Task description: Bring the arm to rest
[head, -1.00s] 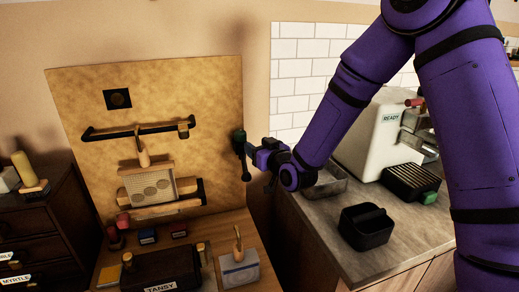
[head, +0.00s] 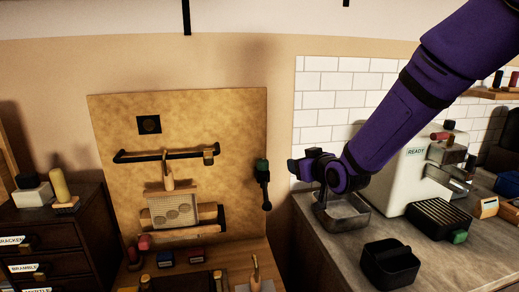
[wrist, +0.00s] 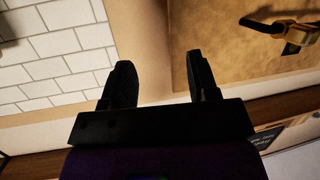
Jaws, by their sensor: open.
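My purple arm reaches in from the upper right in the head view. My gripper (head: 296,171) is in the air between the tan board (head: 226,125) and the white tiled wall, above a grey metal tray (head: 343,213). In the wrist view my gripper (wrist: 158,85) shows two dark fingers spread apart, with nothing between them. Behind the fingers are the plain wall, white tiles (wrist: 58,42) and the board's edge.
A dark handle with a green top (head: 264,183) hangs at the board's right edge. A black bin (head: 390,264) and a white machine marked READY (head: 402,165) stand on the right counter. Below the board are small stamps (head: 196,254). Dark drawers (head: 62,245) stand at left.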

